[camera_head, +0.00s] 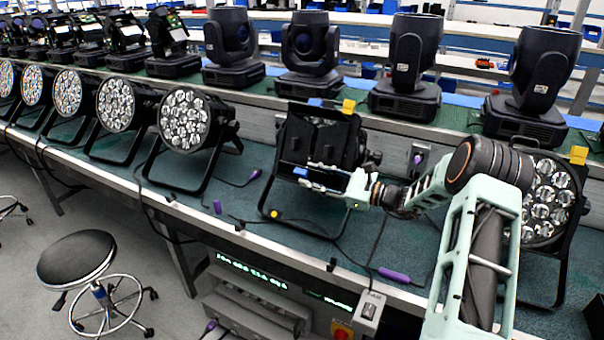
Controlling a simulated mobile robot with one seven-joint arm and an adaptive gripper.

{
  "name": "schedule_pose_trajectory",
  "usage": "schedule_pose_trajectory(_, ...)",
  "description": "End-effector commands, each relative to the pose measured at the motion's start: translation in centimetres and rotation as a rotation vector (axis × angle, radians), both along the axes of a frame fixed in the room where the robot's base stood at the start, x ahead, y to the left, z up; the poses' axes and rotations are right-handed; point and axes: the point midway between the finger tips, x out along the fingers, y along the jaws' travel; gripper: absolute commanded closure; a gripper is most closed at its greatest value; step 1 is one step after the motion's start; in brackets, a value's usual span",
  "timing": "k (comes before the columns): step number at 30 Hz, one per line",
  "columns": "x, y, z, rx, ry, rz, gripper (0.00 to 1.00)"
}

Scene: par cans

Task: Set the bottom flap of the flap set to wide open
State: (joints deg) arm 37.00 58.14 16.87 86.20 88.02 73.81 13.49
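The flap set (318,140) is a dark square frame of flaps on the front of the par can in the middle of the bench. Blue and yellow tabs show along its top edge, and a small blue piece (300,171) shows near its lower edge. The bottom flap cannot be told clearly from the dark housing, so its angle is unclear.
Several par cans with bare lenses (184,120) stand in a row to the left. Another par can (548,205) stands at the right, partly behind my arm. Moving-head lights (310,50) line the shelf behind. A purple-handled item (394,275) lies near the bench's front edge. A stool (76,256) stands on the floor.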

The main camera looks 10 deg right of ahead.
Motion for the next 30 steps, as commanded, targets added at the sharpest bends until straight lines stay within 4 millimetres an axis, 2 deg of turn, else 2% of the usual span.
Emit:
schedule_pose_trajectory(3, 1.1, 1.6, 0.0, 0.0, 0.0, 0.002, 0.66)
schedule_pose_trajectory(7, 1.8, 2.5, 0.0, -0.001, 0.001, 0.001, 0.66)
schedule_pose_trajectory(18, 2.1, 2.9, 0.0, 0.0, 0.001, 0.0, 0.67)
schedule_pose_trajectory(27, 2.0, 2.9, 0.0, 0.0, 0.002, 0.001, 1.0)
schedule_pose_trajectory(30, 2.0, 2.9, -0.1, 0.0, 0.002, 0.001, 1.0)
